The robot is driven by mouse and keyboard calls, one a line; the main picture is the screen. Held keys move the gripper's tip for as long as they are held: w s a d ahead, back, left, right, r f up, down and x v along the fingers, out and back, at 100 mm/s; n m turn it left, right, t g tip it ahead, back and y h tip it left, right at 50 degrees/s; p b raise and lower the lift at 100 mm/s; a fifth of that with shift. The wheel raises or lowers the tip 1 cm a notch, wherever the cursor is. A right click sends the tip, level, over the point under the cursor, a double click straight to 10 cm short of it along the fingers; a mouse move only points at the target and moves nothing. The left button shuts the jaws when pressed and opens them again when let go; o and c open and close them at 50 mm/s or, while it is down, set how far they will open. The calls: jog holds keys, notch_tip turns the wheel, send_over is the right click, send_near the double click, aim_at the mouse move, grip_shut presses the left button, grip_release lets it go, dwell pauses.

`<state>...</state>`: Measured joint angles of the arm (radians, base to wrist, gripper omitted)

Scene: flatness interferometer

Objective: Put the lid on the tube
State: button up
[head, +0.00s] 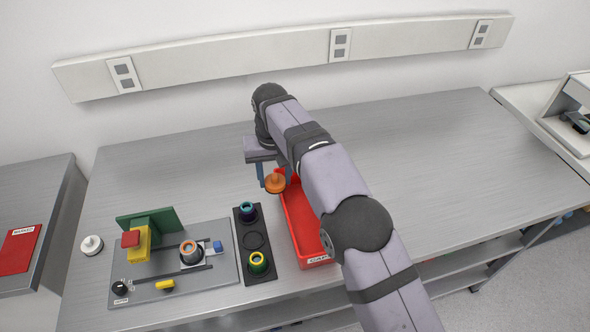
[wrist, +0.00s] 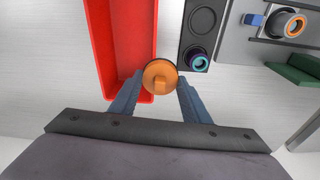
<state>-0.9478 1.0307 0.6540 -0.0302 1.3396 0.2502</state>
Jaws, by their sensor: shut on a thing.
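My gripper (head: 275,178) is shut on an orange round lid (head: 275,184) with a knob, held above the left edge of the red bin. In the wrist view the lid (wrist: 160,72) sits between the blue fingertips (wrist: 160,82). A tube with an orange rim (head: 190,251) stands open on the grey fixture plate at the left; it also shows at the upper right of the wrist view (wrist: 295,25). The lid is apart from it.
A black rack (head: 254,240) between the plate (head: 217,285) and red bin (head: 302,228) holds a purple-and-teal ringed piece (head: 247,210) and a yellow-and-green one (head: 258,263). A green upright block (head: 165,217) and yellow block (head: 139,247) stand behind. A white knobbed piece (head: 91,245) lies left.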

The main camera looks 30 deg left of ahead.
jog(key=s+a+r+n+p, duration=0.2)
jog(key=s+a, duration=0.2)
jog(key=s, duration=0.3)
jog(key=n+p, duration=0.4)
jog(key=p, duration=0.2)
send_near(187, 246)
jog(key=shift+w+d+f, duration=0.2)
jog(key=shift+d+f, duration=0.25)
jog(key=shift+d, duration=0.25)
jog(key=shift+w+a+f+g, duration=0.15)
jog(key=shift+a+g, duration=0.15)
jog(key=shift+a, duration=0.65)
jog(key=shift+w, duration=0.1)
jog(key=shift+b, duration=0.3)
jog(key=shift+f+b, duration=1.45)
jog(key=shift+f, duration=0.8)
jog(key=shift+f+b, duration=0.45)
jog(key=shift+f, duration=0.45)
